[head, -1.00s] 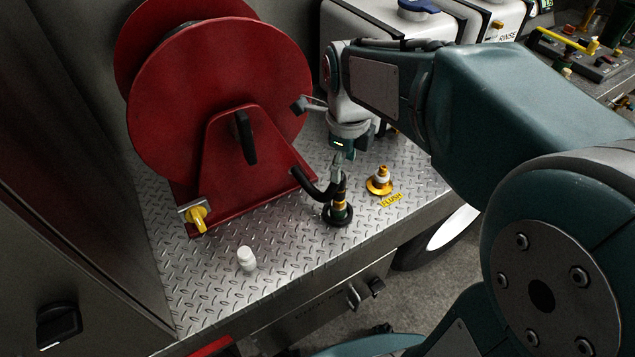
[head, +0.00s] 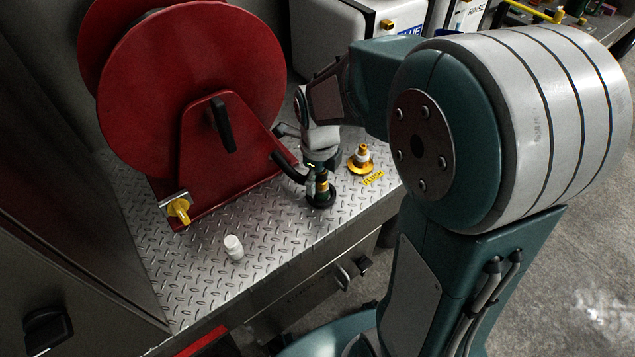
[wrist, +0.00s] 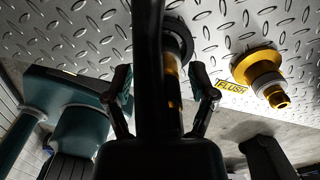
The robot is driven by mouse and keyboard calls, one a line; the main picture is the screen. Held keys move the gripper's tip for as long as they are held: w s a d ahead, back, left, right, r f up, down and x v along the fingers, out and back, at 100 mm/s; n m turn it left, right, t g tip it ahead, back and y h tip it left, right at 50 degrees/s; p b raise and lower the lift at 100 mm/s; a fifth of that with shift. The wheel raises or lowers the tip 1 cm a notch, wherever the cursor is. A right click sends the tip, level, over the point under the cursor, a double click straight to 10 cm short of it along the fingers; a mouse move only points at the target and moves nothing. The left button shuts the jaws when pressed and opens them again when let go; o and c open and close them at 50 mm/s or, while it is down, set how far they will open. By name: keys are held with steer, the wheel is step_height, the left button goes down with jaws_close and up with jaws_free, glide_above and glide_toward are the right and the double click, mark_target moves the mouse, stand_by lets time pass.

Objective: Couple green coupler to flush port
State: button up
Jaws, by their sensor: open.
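The green coupler (head: 321,186), dark with gold bands, stands upright in a round black base on the diamond-plate deck. A black hose curves from its top. In the wrist view the coupler (wrist: 173,85) shows its gold part between my open fingers, partly hidden by a dark shape in front. My gripper (wrist: 162,88) is open, with one finger on each side of the coupler; I cannot tell whether either touches it. In the head view my wrist hides most of the fingers. The flush port (head: 361,159), gold with a white ring, stands right of the coupler and shows uncovered in the wrist view (wrist: 261,72).
A yellow FLUSH label (head: 373,178) lies before the port. The big red hose reel (head: 185,95) stands close at left, with a yellow-handled valve (head: 178,208) at its foot. A small white bottle (head: 233,247) stands on clear deck (head: 200,275) near the front edge.

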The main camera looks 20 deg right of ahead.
steer(key=shift+d+f, duration=0.15)
steer(key=shift+d, duration=0.45)
steer(key=shift+a, duration=0.25)
steer(key=c, duration=1)
steer(key=shift+a, duration=0.15)
jaws_close()
steer(key=shift+a, duration=0.15)
steer(key=shift+d+r, duration=0.3)
steer(key=r, duration=0.3)
steer(key=shift+s+r, duration=0.15)
steer(key=shift+s, duration=0.05)
steer(key=s+d+r, duration=0.4)
steer(key=s+r, duration=0.5)
steer(key=s, duration=0.4)
steer(key=shift+w+r, duration=0.1)
steer(key=shift+r, duration=0.05)
